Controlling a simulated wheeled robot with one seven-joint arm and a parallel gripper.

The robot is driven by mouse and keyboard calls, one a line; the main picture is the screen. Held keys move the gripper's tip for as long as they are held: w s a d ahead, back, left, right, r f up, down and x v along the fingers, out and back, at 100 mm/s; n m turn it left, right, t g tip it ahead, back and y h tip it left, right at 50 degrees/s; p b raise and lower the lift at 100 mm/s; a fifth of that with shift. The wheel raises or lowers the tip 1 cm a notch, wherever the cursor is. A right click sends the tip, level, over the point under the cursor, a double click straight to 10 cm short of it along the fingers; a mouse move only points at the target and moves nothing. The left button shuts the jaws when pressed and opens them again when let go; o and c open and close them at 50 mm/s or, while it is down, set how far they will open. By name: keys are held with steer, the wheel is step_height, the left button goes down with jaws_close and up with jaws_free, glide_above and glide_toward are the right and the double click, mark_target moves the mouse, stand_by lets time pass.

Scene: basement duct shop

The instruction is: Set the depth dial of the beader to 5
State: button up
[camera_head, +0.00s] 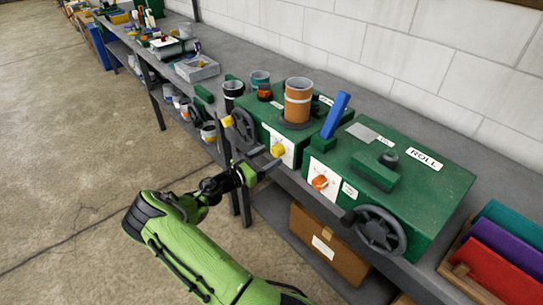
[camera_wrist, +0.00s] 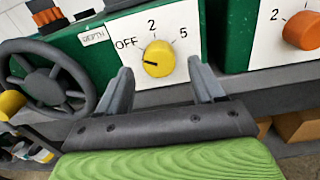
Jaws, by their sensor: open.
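The beader (camera_head: 254,114) is a green machine on the bench. Its white dial plate (camera_wrist: 186,49) is marked OFF, 2 and 5, with a DEPTH label (camera_wrist: 93,37) to its left. The yellow depth dial (camera_wrist: 158,58) has a dark pointer mark facing left, nearest OFF and slightly below it. The dial also shows in the head view (camera_head: 278,151). My gripper (camera_wrist: 164,78) is open and empty, its two fingers just short of the dial, one toward each side. In the head view, my gripper (camera_head: 258,161) is in front of the beader, close to the dial.
A black handwheel (camera_wrist: 45,80) with a yellow knob is left of the dial. A second green machine labelled ROLL (camera_head: 425,160) stands to the right, with an orange dial (camera_wrist: 301,31) and its own handwheel (camera_head: 380,231). A cardboard box (camera_head: 328,246) sits under the bench.

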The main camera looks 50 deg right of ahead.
steer(key=shift+x, duration=1.15)
steer(key=c, duration=1.1)
steer(key=shift+o, duration=0.2)
